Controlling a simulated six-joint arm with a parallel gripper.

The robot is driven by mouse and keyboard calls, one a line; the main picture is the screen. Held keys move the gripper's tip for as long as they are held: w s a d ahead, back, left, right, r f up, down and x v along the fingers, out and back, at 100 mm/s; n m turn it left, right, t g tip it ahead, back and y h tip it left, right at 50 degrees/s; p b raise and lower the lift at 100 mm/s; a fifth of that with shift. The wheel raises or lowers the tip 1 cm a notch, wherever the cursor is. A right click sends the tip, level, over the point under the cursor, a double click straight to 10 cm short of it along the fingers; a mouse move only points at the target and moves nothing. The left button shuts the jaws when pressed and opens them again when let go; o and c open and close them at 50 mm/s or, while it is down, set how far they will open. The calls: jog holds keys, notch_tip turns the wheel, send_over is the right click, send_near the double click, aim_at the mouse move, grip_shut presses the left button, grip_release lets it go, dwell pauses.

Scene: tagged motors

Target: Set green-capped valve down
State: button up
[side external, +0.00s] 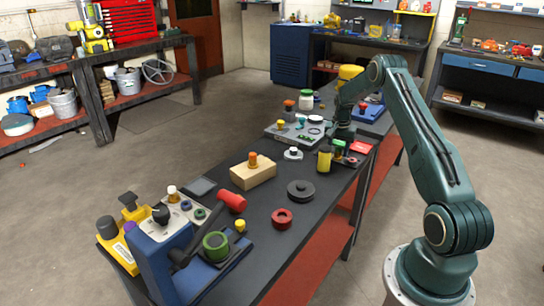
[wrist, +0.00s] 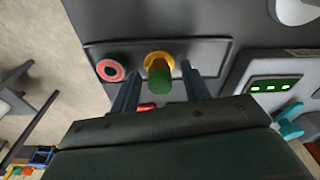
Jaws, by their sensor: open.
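The green-capped valve (wrist: 159,80) stands on a dark plate (wrist: 205,48) in the wrist view, with a yellow collar around its lower part. My gripper (wrist: 162,92) is open, one finger on each side of the valve, with a visible gap at both sides.
A red ring-shaped part (wrist: 110,70) sits on the same plate, left of the valve. A device with lit green windows (wrist: 270,87) is to the right.

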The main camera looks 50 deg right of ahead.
aim_at(337, 154)
jog(key=shift+r, duration=0.1)
notch_tip(337, 154, up, 12)
jog(key=a, duration=0.1)
jog(key=shift+s+a, duration=0.15)
jog(key=shift+a, duration=0.05)
dwell(0.3)
dwell(0.5)
jog(key=s+a+r+n+t, duration=0.1)
jog(key=a+r+n, duration=0.3)
jog(key=a+r, duration=0.75)
jog(key=s+a+r+n+t, duration=0.15)
jog(key=a+r+n, duration=0.4)
jog(key=a, duration=1.05)
jog(key=s+a+n+t+y, duration=0.1)
jog(key=s+a+n+t, duration=0.2)
jog(key=s+a, duration=1.4)
jog(key=s+n, duration=0.2)
jog(key=n, duration=0.1)
jog(key=shift+a+r, duration=0.2)
jog(key=shift+a, duration=0.1)
